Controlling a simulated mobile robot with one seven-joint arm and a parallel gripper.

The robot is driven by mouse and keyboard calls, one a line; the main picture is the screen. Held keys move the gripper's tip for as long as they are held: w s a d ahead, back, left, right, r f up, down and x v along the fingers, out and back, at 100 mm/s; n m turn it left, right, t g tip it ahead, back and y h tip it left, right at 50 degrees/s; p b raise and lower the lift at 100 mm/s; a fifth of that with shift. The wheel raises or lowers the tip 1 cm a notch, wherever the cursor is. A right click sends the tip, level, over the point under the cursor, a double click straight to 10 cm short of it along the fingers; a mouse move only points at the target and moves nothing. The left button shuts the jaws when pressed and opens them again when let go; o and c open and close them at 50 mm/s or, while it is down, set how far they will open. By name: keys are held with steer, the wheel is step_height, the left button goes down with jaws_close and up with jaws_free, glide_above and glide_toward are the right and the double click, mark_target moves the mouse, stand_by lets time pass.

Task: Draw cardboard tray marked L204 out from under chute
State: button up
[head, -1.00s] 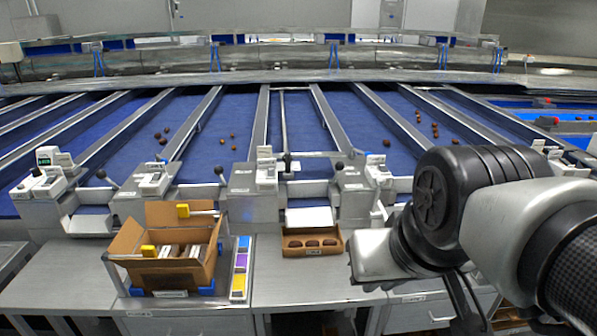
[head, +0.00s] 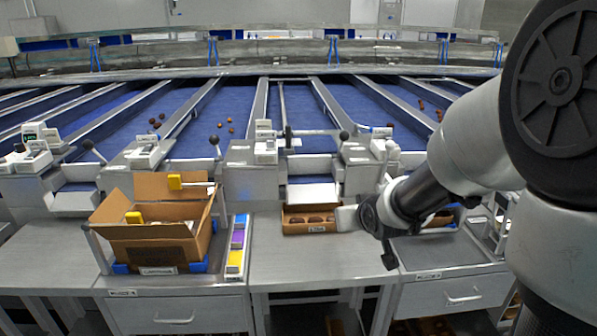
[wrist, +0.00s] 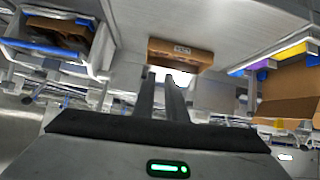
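A small open cardboard tray (head: 296,228) holding several dark dates sits on the steel bench under the middle chute (head: 314,193). A label is on its front, too small to read for certain.
A large open cardboard box (head: 150,255) with yellow clips stands left on the bench, beside a blue, purple and yellow strip (head: 238,245). Another date tray (head: 440,219) shows partly behind my arm at right. The bench in front of the tray is clear.

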steer(key=w+d+f+t+b, duration=0.3)
steer(key=w+d+f+b, duration=0.1)
steer(key=w+f, duration=0.1)
steer(key=shift+w+f+m, duration=0.3)
steer(key=shift+f+m, duration=0.1)
steer(key=shift+f, duration=0.5)
